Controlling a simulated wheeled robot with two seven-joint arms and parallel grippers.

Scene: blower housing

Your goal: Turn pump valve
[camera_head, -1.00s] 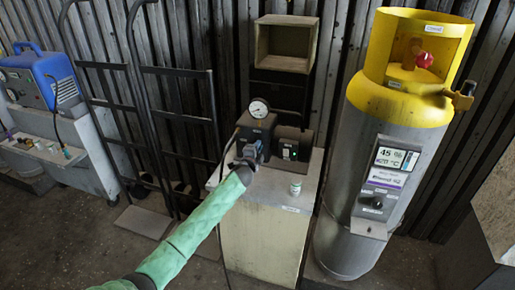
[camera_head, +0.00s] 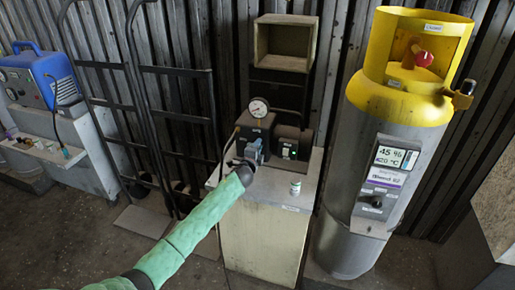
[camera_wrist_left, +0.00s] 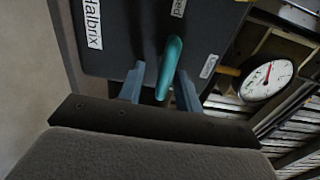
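The pump (camera_head: 258,128) is a dark box on top of a pale cabinet, with a round white gauge (camera_head: 258,108) above it. In the left wrist view, the pump's dark face (camera_wrist_left: 115,45) carries a "Halbrix" label and a teal valve handle (camera_wrist_left: 170,65). My left gripper (camera_head: 248,160) is at the front of the pump. Its two blue-grey fingers (camera_wrist_left: 160,88) stand apart on either side of the handle, with a gap visible on the left side. The gauge (camera_wrist_left: 267,77) also shows at the right there, with a red needle. My right gripper is out of view.
A small labelled can (camera_head: 295,188) stands on the pale cabinet (camera_head: 262,240). A grey and yellow tank (camera_head: 375,150) stands close on the right. Black hand trucks (camera_head: 170,95) lean on the wall to the left, and an open wooden box (camera_head: 285,45) is above the pump.

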